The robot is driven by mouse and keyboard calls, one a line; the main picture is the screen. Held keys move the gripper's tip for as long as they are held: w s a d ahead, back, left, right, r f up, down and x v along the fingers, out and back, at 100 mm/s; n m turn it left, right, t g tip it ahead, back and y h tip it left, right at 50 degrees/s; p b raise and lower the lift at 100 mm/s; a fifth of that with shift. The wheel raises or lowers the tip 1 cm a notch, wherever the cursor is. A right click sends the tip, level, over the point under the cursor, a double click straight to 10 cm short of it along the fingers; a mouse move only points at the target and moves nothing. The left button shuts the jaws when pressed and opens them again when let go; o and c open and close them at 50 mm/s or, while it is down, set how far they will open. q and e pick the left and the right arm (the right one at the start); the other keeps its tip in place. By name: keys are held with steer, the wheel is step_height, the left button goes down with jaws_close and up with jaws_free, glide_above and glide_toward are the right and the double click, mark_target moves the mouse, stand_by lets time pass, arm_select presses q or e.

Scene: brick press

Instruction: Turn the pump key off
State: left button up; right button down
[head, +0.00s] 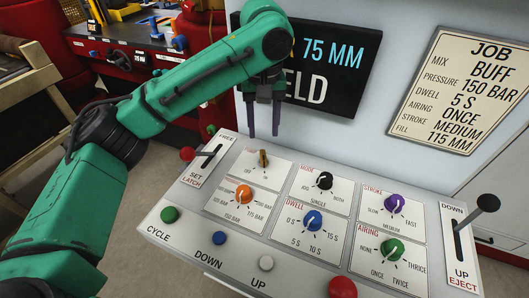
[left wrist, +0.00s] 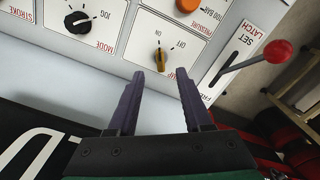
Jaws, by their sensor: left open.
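The pump key (head: 263,158) is a small brass-coloured key at the top left of the sloped control panel, with OFF and ON printed below it. In the left wrist view the key (left wrist: 160,60) appears upside down, its far end seeming to point toward the ON mark. My left gripper (head: 263,134) is open and empty, pointing down behind and above the key. In the left wrist view its two dark fingers (left wrist: 158,76) frame the near side of the key without visibly touching it. My right gripper is not in view.
The set-latch lever with a red ball (head: 187,153) stands left of the key. The orange pressure knob (head: 236,195) and black mode knob (head: 324,181) are close by. A dark display (head: 340,55) hangs on the wall behind my left gripper.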

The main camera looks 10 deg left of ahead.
arm_select(q)
glide_above(264, 157)
steer(key=f, duration=0.5)
steer(key=shift+s+p, duration=0.2)
steer(key=shift+p, duration=0.1)
steer(key=f, duration=0.4)
steer(key=shift+w+f, duration=0.2)
steer(key=shift+f, duration=0.2)
steer(key=shift+s, duration=0.1)
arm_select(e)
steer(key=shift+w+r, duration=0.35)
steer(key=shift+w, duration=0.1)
arm_select(q)
jaws_close()
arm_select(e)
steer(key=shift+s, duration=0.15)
